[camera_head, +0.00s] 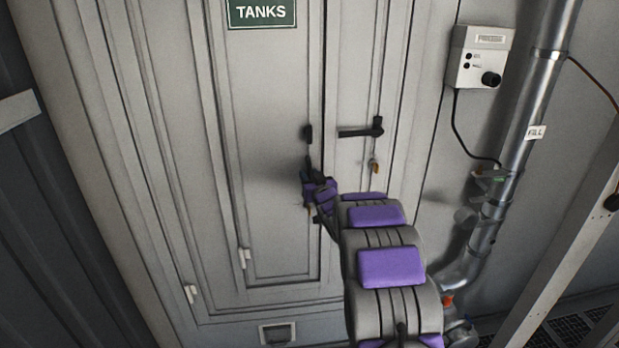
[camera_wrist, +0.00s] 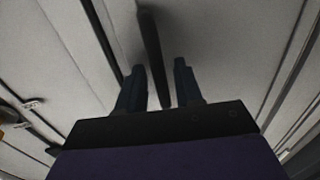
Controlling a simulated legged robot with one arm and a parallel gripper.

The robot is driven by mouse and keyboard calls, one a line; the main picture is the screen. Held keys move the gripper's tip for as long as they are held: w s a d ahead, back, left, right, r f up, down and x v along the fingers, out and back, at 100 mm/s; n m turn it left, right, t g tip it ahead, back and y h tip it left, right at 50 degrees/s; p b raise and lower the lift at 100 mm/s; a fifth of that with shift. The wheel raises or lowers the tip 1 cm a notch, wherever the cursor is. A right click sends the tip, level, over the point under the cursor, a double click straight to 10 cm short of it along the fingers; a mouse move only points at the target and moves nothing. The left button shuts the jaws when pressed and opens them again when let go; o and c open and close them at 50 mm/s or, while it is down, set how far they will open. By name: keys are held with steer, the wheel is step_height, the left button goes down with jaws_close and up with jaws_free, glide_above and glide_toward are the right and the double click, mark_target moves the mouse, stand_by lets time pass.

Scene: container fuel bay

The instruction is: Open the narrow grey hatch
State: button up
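The grey hatch panel (camera_head: 265,190) under the green "TANKS" sign looks shut, with a dark seam along its right edge. A dark upright handle (camera_head: 308,133) is near that edge; its lower part is hidden by my gripper. My gripper (camera_head: 309,168) is at this handle, in front of the panel. In the wrist view the dark handle bar (camera_wrist: 152,50) runs between the two open fingers (camera_wrist: 159,85), with a gap on each side. A narrower grey panel (camera_head: 350,85) lies right of the seam, with a black lever (camera_head: 362,131). I cannot tell which panel the task names.
A key or tag (camera_head: 373,165) hangs below the lever. A grey control box (camera_head: 480,57) with a cable is on the right wall, beside a metal pipe (camera_head: 540,80). A slanted beam (camera_head: 560,245) stands at lower right. A small vent (camera_head: 277,333) is low on the door.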

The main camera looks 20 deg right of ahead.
steer(key=shift+w, duration=0.4)
steer(key=shift+c, duration=0.5)
jaws_close()
